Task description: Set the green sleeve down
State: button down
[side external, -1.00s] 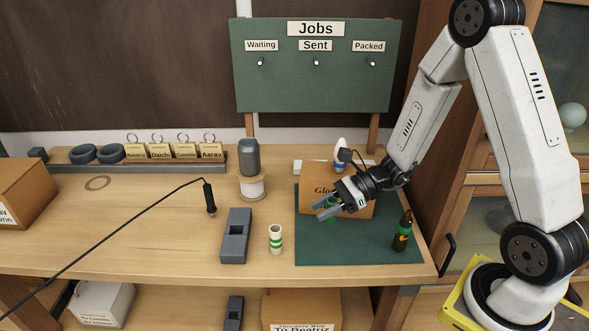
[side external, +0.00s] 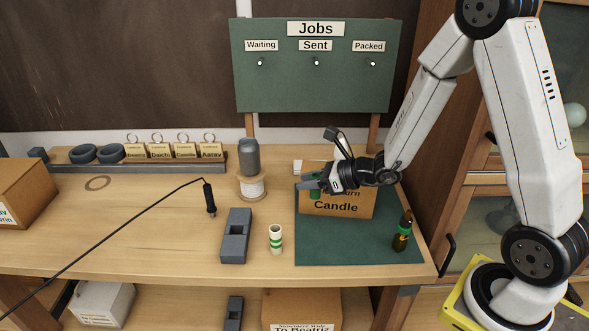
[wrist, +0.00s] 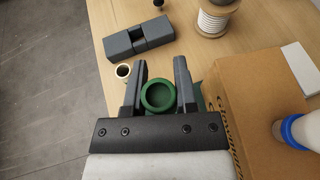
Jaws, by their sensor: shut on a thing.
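The green sleeve (wrist: 158,95) is a short hollow ring, seen from above in the wrist view between my two fingers. My gripper (wrist: 161,70) is shut on it. In the side view my gripper (side external: 305,182) is at the left end of the cardboard box, with only a bit of green showing by the fingers. The sleeve appears to be held above the green mat (side external: 330,249). The sleeve's underside is hidden.
The cardboard box (side external: 345,205) marked "Candle" stands on the mat. A green-banded white tube (side external: 275,240), a grey block (side external: 235,236) and a spool (side external: 252,188) stand to the left. A dark bottle (side external: 402,232) is at right. The mat's front is clear.

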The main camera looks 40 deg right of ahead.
notch_tip(320, 180, up, 10)
jog(key=w+m+t+h, duration=0.1)
jog(key=w+m+h, duration=0.1)
jog(key=shift+r+h, duration=0.2)
jog(key=shift+h, duration=0.1)
dwell(0.4)
jog(key=shift+f, duration=0.1)
dwell(0.7)
jog(key=s+d+f+n+g+y, duration=0.1)
jog(key=d+f+n+g+y, duration=0.1)
jog(key=f, duration=1.3)
jog(key=shift+s+d+n+y, duration=0.15)
jog(key=shift+d+n+y, duration=0.5)
jog(key=shift+n+y, duration=0.4)
jog(key=shift+m, duration=0.25)
jog(key=shift+f, duration=2.15)
